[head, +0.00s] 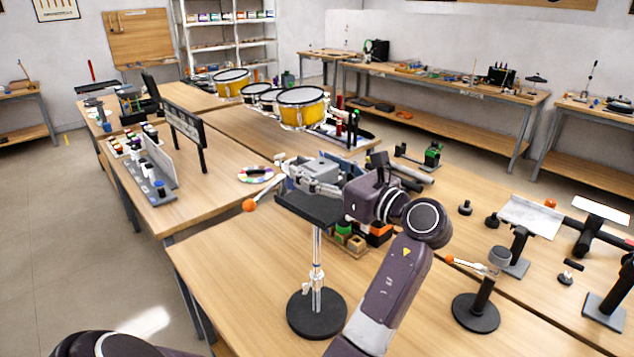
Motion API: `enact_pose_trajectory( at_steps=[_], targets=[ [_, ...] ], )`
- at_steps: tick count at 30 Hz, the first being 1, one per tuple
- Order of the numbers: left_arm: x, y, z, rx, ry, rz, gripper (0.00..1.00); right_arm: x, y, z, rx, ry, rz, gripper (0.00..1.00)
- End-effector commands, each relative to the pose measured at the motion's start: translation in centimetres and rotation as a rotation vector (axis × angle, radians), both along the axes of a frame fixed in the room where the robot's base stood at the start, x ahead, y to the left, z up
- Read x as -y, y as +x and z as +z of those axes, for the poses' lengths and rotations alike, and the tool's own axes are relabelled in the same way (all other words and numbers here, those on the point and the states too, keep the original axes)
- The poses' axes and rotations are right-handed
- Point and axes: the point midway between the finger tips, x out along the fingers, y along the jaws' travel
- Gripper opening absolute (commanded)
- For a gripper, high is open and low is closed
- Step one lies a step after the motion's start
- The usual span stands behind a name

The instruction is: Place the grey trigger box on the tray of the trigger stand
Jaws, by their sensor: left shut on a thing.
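The trigger stand has a round black base (316,318), a silver pole and a flat black tray (312,210) on top. The grey trigger box (312,166) is over the tray, partly hidden by my gripper. I cannot tell whether it touches the tray. My left gripper (303,177) reaches in from the right of the stand and is shut on the grey box. An orange ball (249,205) on a thin rod sticks out to the left, just beyond the tray's left edge. My right gripper is not in view.
A second short stand (476,312) with an orange-tipped stick is to the right. The front-left table area (235,265) is clear.

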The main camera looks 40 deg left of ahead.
Motion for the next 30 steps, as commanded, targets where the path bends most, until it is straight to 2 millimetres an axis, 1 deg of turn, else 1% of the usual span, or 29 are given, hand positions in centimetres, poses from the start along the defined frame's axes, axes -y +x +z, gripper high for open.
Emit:
enact_pose_trajectory(
  at_steps=[4, 8, 20, 21, 25, 26, 30],
  targets=[
    [0.0, 0.0, -2.3, -0.007, 0.002, 0.0, 0.29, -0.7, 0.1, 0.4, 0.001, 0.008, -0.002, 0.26],
    [0.0, 0.0, -3.8, -0.006, 0.001, -0.001, 0.29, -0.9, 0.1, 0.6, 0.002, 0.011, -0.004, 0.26],
    [0.0, 0.0, -4.3, -0.003, 0.001, -0.001, 0.29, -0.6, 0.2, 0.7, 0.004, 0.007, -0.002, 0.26],
    [0.0, 0.0, -4.4, -0.003, -0.001, 0.0, 0.62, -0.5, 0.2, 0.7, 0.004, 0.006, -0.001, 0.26],
    [0.0, 0.0, -4.4, -0.003, -0.001, 0.0, 0.76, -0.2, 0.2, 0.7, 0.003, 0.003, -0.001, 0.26],
    [0.0, 0.0, -4.4, -0.003, -0.001, 0.0, 0.79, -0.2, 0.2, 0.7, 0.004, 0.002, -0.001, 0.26],
    [0.0, 0.0, -4.4, -0.003, -0.001, 0.0, 0.79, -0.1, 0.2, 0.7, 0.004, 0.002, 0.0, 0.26]
  ],
)
